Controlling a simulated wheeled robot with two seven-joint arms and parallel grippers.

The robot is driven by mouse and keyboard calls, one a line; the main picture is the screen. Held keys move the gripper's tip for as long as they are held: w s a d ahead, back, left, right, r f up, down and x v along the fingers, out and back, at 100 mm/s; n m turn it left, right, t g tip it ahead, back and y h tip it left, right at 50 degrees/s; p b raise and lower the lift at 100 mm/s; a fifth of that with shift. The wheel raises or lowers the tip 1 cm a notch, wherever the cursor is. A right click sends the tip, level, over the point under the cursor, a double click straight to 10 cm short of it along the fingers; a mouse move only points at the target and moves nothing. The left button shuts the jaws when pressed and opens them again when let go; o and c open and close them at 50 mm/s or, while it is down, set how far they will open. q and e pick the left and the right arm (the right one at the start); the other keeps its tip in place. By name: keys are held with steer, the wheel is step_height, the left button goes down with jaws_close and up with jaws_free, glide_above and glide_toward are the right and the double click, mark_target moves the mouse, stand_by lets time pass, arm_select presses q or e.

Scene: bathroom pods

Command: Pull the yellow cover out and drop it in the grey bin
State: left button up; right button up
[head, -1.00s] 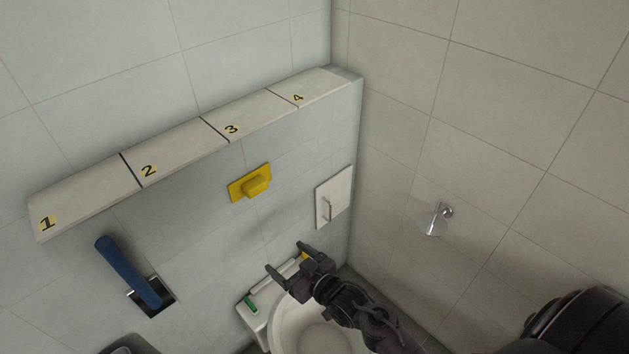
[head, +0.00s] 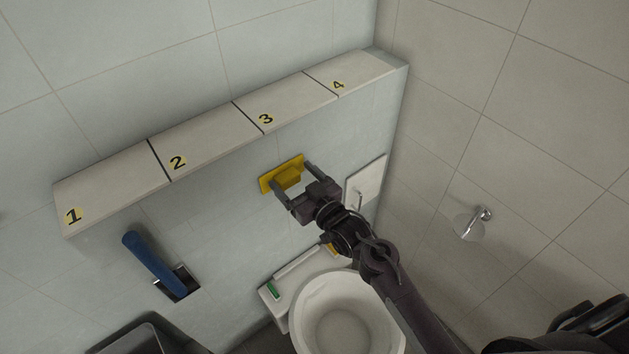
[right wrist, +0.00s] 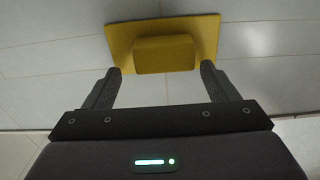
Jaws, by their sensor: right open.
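The yellow cover (head: 285,168) is a flat plate with a raised block-shaped grip, set on the wall below the ledge. It also shows in the right wrist view (right wrist: 164,52), straight ahead of the fingers. My right gripper (head: 291,177) is open in front of the cover, one finger on each side of its grip. In the right wrist view the fingertips (right wrist: 161,69) reach close to the lower part of the grip; I cannot tell whether they touch it. A dark grey open container (head: 150,338), likely the grey bin, is partly visible at the bottom left. My left gripper is not in view.
A ledge (head: 205,143) numbered 1 to 4 runs above the cover. A blue handle (head: 152,262) sticks out at the left. A white hatch (head: 368,180) is right of the cover, and a toilet (head: 338,312) stands below. A metal fixture (head: 472,222) is on the right wall.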

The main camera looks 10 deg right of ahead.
steer(key=shift+w+a+f, duration=0.15)
steer(key=shift+w, duration=0.2)
steer(key=shift+w+a+f, duration=0.15)
steer(key=shift+w, duration=0.2)
steer(key=shift+s, duration=0.1)
steer(key=shift+c, duration=0.4)
steer(key=shift+s+a, duration=0.15)
steer(key=shift+a, duration=0.15)
steer(key=c, duration=1)
steer(key=o, duration=0.3)
steer(key=shift+s+d+r, duration=0.15)
steer(key=shift+s+d, duration=0.05)
steer(key=shift+d, duration=0.05)
steer(key=c, duration=0.8)
steer(key=shift+s+d+p, duration=0.25)
steer(key=shift+s+p, duration=0.25)
steer(key=shift+s, duration=0.1)
steer(key=shift+c, duration=0.2)
steer(key=shift+s, duration=0.15)
steer(key=shift+s+d, duration=0.25)
steer(key=shift+s, duration=0.2)
